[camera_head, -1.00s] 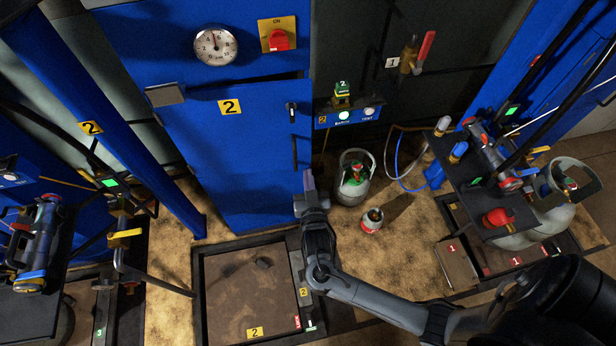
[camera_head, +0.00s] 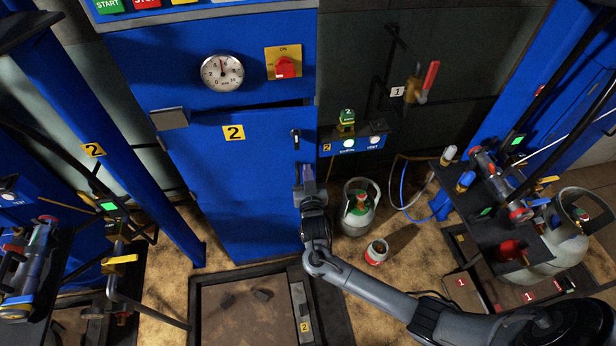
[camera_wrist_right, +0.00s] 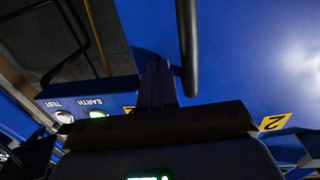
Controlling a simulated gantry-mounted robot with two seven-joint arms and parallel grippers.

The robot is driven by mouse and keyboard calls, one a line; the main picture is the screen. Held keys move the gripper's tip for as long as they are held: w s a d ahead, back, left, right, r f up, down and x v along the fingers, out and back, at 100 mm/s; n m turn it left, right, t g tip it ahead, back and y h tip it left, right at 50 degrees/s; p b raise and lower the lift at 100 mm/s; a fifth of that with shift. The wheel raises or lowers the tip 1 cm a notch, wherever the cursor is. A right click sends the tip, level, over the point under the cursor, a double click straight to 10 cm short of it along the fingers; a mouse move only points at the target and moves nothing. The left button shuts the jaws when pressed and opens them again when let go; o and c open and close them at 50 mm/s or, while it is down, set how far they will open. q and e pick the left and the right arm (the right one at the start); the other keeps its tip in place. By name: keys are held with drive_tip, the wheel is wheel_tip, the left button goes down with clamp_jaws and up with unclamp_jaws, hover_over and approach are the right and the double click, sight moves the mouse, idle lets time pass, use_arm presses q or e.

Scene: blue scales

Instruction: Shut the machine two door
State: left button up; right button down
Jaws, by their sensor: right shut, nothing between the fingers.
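The machine two door (camera_head: 235,190) is the blue panel with the yellow "2" label (camera_head: 233,132) in the middle of the head view. A dark gap shows along its top edge, so it looks slightly ajar; how far is hard to tell. Its black handle (camera_head: 295,138) is near the right edge, with its lower part by my gripper. My right gripper (camera_head: 306,170) is shut and empty at the door's right edge. In the right wrist view, the closed fingers (camera_wrist_right: 158,82) are beside the dark handle bar (camera_wrist_right: 187,45); contact cannot be told. My left gripper is not in view.
A gauge (camera_head: 222,72) and red switch (camera_head: 285,67) are above the door. The EARTH/TEST box (camera_head: 350,145) is just right of the gripper. A gas cylinder (camera_head: 357,215) and small canister (camera_head: 376,252) stand right of my arm. A framed pit (camera_head: 250,310) is below the door.

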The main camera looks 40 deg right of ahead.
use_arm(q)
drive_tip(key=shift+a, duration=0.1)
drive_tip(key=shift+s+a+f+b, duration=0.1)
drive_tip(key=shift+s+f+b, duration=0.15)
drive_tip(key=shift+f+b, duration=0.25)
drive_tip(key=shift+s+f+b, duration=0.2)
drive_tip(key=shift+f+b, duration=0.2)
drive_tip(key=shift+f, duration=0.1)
use_arm(e)
drive_tip(key=x, duration=0.4)
drive_tip(key=shift+d+f, duration=0.25)
drive_tip(key=shift+f, duration=0.1)
